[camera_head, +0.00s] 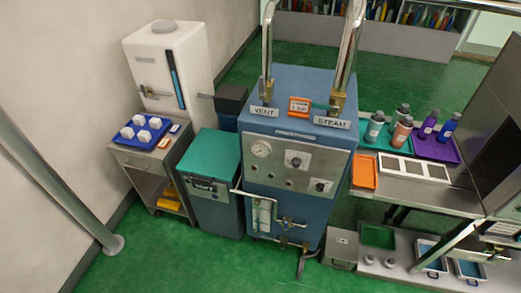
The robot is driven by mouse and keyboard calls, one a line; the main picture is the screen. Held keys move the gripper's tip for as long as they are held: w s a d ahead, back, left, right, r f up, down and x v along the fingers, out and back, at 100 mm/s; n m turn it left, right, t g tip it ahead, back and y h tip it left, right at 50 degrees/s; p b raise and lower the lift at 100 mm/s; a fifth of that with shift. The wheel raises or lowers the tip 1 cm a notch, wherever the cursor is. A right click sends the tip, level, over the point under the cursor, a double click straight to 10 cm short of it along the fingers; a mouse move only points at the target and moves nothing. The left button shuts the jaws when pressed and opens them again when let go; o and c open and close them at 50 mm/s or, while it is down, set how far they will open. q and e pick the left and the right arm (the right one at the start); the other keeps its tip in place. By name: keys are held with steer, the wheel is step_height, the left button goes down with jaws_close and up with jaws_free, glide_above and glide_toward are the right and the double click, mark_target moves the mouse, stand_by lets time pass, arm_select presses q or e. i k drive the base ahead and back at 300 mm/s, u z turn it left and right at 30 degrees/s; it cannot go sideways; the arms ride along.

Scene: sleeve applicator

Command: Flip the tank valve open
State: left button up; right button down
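A white tank (190,62) with a round grey cap (164,27) stands against the wall at the back left. A dark blue level strip (177,80) runs down its front. A small valve with a lever (149,92) sits low on the tank's front left, above the blue tray. The lever looks roughly sideways, but it is too small to tell its exact setting. Neither of my grippers is in view, and nothing touches the valve.
A blue tray (154,145) of white cubes sits on a grey cabinet below the valve. A green-lidded bin (209,155) and a blue steam machine (303,113) stand to the right. A bench with bottles (428,125) is at the right. Green floor (150,265) is clear in front.

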mark_target(145, 93)
steer(key=u, duration=0.05)
steer(key=k, duration=0.55)
steer(key=z, duration=0.3)
steer(key=i, duration=0.6)
steer(key=u, duration=0.7)
steer(key=i, duration=0.5)
steer(key=u, duration=0.55)
